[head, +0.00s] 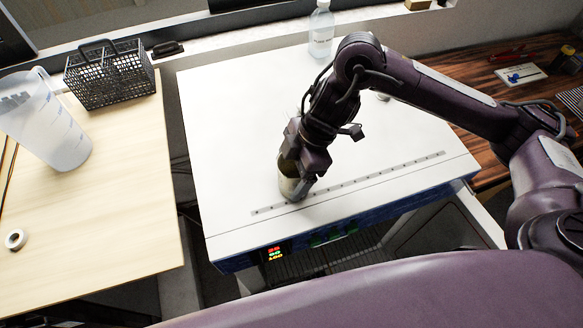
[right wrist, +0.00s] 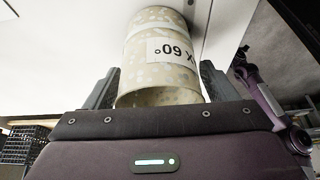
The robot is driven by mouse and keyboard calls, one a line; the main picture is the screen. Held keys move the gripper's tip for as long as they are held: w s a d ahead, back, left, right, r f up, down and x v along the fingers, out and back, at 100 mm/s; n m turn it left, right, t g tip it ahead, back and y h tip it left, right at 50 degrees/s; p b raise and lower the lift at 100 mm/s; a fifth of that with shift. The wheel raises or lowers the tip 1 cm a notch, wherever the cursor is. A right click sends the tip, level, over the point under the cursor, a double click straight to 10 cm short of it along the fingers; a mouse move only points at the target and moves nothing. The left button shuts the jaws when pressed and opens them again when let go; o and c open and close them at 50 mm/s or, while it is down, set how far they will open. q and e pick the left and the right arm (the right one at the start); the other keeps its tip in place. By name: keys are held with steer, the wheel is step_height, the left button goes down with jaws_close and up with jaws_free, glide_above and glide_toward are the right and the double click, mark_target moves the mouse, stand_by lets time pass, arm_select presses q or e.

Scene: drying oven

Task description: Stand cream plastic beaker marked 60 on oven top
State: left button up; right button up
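The cream speckled beaker (head: 289,182) is at the front of the white oven top (head: 235,130), beside the grey marked strip. It looks upright, with its base at or very close to the surface; I cannot tell if it bears weight there. In the right wrist view the beaker (right wrist: 155,80) shows a white label reading 60°, upside down. My right gripper (head: 302,172) comes down over the beaker and partly hides it. My left gripper is not in view.
A clear bottle (head: 321,30) stands at the oven top's back edge. A small item at the centre is mostly hidden by my arm. A pitcher (head: 48,125), black basket (head: 108,75) and tape roll (head: 15,239) are on the left table. The oven top's left side is clear.

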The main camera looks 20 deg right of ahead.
steer(key=p+v, duration=0.1)
steer(key=v, duration=1.1)
steer(key=shift+r, duration=0.25)
steer(key=shift+a+f, duration=0.1)
